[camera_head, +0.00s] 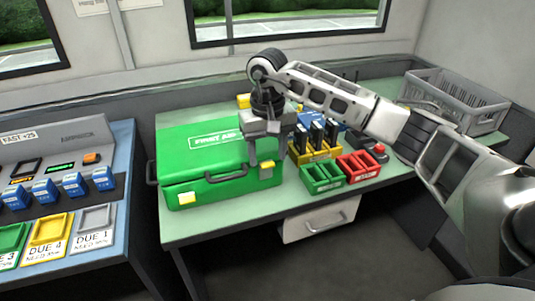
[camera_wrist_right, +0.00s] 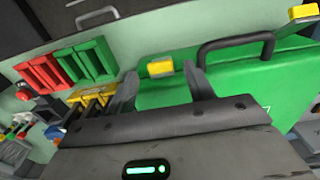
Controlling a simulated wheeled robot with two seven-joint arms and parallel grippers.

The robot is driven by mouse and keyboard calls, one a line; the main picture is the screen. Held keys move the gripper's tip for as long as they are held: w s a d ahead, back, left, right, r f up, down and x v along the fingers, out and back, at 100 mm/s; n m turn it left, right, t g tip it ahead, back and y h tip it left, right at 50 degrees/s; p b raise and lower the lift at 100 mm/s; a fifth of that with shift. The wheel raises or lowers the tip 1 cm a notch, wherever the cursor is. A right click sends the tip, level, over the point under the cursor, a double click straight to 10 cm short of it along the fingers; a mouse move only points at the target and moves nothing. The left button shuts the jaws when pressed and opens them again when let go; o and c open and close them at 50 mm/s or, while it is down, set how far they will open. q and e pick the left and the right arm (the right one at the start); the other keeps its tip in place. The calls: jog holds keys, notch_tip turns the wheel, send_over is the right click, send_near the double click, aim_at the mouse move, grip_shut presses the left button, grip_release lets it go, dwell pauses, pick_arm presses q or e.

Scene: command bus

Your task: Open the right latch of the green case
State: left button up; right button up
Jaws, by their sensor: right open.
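The closed green case (camera_head: 205,140) lies on the table; its lid also shows in the wrist view (camera_wrist_right: 235,80). Its front has a dark handle (camera_head: 224,175), a yellow right latch (camera_head: 267,168) and a yellow left latch (camera_head: 187,198). My right gripper (camera_head: 267,154) is over the case's front right corner, pointing down, open and empty. In the wrist view the right latch (camera_wrist_right: 160,68) appears between and just beyond the two fingertips (camera_wrist_right: 162,80). Whether a finger touches the case I cannot tell. My left gripper is not in view.
Close right of the case are a yellow rack (camera_head: 318,154) with dark upright items, a green bin (camera_head: 320,177) and a red bin (camera_head: 358,167). A grey crate (camera_head: 455,98) stands at the back right. A blue console (camera_head: 60,190) with coloured trays is at left.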

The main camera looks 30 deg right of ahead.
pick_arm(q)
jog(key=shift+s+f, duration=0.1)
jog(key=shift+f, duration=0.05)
pick_arm(e)
jog(key=shift+f, duration=0.65)
